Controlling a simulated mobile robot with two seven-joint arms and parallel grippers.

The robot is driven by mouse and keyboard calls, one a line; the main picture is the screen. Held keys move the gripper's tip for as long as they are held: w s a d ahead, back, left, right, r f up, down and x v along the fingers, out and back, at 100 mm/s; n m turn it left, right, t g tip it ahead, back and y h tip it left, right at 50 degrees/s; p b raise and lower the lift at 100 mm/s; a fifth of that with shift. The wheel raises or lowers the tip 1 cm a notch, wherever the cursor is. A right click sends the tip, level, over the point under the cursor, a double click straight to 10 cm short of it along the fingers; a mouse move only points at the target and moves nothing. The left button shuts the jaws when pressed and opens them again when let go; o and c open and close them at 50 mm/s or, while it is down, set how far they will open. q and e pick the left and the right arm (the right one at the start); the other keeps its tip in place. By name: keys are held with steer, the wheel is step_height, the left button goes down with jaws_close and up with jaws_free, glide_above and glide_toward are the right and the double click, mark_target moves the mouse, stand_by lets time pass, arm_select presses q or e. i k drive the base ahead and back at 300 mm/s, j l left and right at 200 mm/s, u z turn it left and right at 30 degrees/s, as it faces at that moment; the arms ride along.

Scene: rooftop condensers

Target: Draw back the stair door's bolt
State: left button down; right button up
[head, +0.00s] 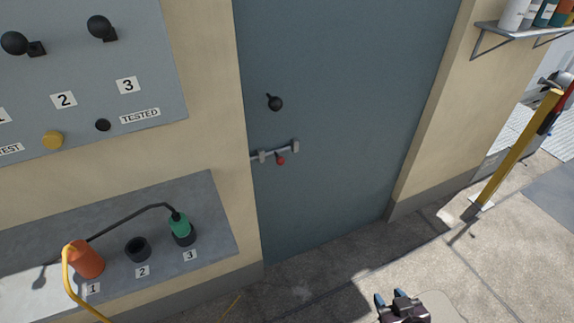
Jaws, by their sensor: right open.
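The stair door (335,100) is a blue-grey panel set between cream walls, and it looks closed. Its bolt (271,153) is a thin grey bar low on the door's left side, held in small brackets, with a red knob (281,160) hanging from it. The bar's left end reaches the door's left edge. My right gripper (389,297) is at the bottom edge, open and empty, in front of the door and well apart from the bolt. My left gripper is out of view.
A grey panel (100,70) with black levers is on the left wall. Below it, a ledge (215,215) holds an orange plug (86,260) and a green plug (179,224). A bottle shelf (520,30) and yellow post (520,145) stand right. The floor before the door is clear.

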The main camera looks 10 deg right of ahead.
mark_target(280, 160)
steer(key=i+l, duration=0.1)
steer(key=l, duration=0.35)
steer(key=i+l, duration=0.1)
steer(key=l, duration=0.3)
steer(key=i+l, duration=0.1)
steer(key=l, duration=0.35)
